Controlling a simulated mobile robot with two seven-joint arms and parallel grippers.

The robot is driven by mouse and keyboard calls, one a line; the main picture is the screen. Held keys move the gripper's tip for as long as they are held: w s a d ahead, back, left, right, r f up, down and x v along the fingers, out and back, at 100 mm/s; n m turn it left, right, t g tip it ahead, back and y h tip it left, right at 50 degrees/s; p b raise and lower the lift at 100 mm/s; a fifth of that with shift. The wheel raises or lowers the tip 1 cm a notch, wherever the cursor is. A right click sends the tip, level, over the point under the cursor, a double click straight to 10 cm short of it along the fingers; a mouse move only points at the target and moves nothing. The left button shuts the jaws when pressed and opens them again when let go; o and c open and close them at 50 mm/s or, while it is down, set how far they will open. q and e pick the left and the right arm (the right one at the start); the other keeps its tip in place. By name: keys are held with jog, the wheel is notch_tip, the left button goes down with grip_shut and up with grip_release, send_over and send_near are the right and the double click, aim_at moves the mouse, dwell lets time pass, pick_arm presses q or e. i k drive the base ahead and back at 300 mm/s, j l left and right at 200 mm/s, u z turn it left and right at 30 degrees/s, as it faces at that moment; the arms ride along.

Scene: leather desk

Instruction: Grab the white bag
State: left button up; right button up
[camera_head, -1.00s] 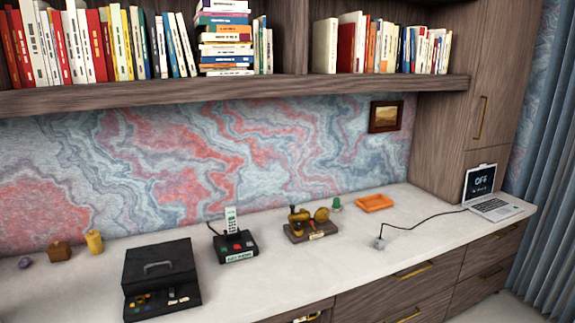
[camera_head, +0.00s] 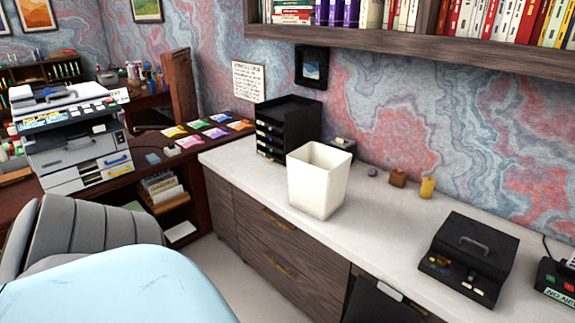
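A white, open-topped container (camera_head: 317,190) stands upright on the pale counter, a little right of the picture's middle. It tapers toward its base and looks more like a bin than a bag; I see no clearer white bag. Its inside is only partly visible. Neither of my grippers is in view.
A black drawer organiser (camera_head: 284,130) stands just behind the white container. A black box with a handle (camera_head: 470,255) sits to the right on the pale counter (camera_head: 385,225). A grey chair (camera_head: 85,232) and a light blue surface (camera_head: 115,292) fill the lower left.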

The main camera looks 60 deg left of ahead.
aim_at(317, 174)
jog(key=u, duration=1.65)
jog(key=i+j, duration=0.2)
jog(key=j, duration=0.2)
jog(key=i+j+u, duration=0.15)
jog(key=j, duration=0.25)
jog(key=i, duration=0.05)
